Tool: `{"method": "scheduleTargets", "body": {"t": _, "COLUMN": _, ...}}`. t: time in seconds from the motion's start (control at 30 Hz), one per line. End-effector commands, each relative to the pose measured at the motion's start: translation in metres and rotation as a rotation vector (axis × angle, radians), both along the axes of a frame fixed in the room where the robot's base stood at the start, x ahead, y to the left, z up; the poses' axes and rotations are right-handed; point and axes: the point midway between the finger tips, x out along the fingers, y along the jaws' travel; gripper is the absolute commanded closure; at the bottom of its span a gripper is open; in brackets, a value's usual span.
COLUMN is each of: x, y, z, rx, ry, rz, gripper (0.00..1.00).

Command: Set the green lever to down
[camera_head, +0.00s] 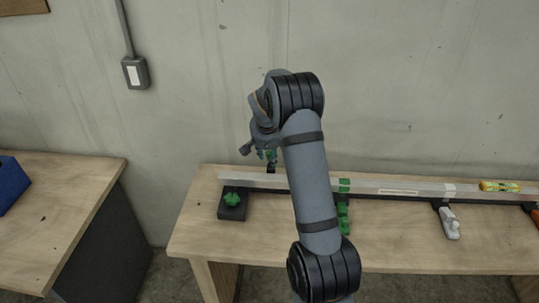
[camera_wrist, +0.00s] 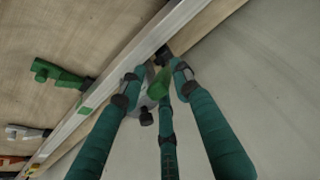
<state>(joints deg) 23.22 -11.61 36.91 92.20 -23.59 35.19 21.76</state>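My gripper (camera_head: 268,156) hangs behind the left end of the aluminium rail, near the wall. In the wrist view its teal fingers (camera_wrist: 159,72) reach toward a short green handle-like piece (camera_wrist: 160,84), with visible gaps between the tips. The piece shows between the fingers; contact is unclear. A green lever (camera_head: 343,212) hangs on the front side of the rail and sticks out over the bench. It also shows in the wrist view (camera_wrist: 58,75), well left of the fingers. My arm partly covers the rail beside it. A green knob (camera_head: 232,199) sits on a black box at the left.
The aluminium rail (camera_head: 400,189) runs along the wooden bench (camera_head: 400,253). A white lever (camera_head: 449,224), an orange part (camera_head: 536,215) and a yellow cylinder (camera_head: 499,186) are at the right. Another bench with a blue bin (camera_head: 10,183) stands left. The concrete wall is close behind my gripper.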

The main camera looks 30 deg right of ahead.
Motion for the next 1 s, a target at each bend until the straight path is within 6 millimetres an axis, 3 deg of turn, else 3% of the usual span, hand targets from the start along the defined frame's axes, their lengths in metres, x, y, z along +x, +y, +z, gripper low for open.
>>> {"method": "scheduleTargets", "body": {"t": 0.5, "x": -0.0002, "y": 0.0015, "z": -0.0003, "rx": 0.001, "ry": 0.002, "rz": 0.002, "gripper": 1.00}}
{"method": "scheduleTargets", "body": {"t": 1.0, "x": 0.0018, "y": 0.0054, "z": -0.0009, "rx": -0.004, "ry": -0.003, "rz": 0.014, "gripper": 1.00}}
